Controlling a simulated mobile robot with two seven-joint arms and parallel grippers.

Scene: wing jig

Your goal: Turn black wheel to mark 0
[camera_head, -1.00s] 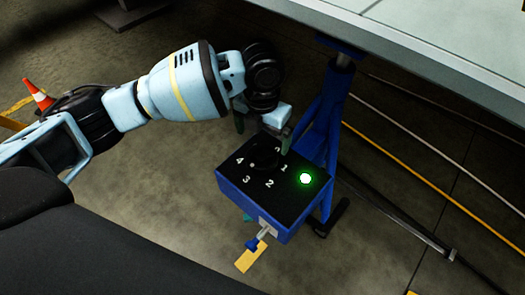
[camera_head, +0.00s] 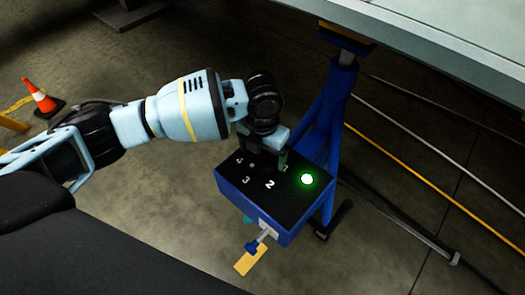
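The blue control box (camera_head: 246,207) has a black top with white marks. Marks 4, 3 and 2 show clearly; mark 1 is partly covered by the gripper, and mark 0 cannot be seen. The black wheel (camera_head: 263,166) sits among the marks on the dark top, mostly hidden under my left gripper, so its pointing is unclear. My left gripper (camera_head: 272,158) comes down over the wheel from behind. One finger shows at the wheel's right side; the other is hidden. I cannot tell whether they grip it. My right gripper is not in view.
A green light (camera_head: 307,179) glows on the box top. A blue stand (camera_head: 325,125) rises behind the box, under the grey table edge (camera_head: 440,60). An orange cone (camera_head: 40,98) stands far left.

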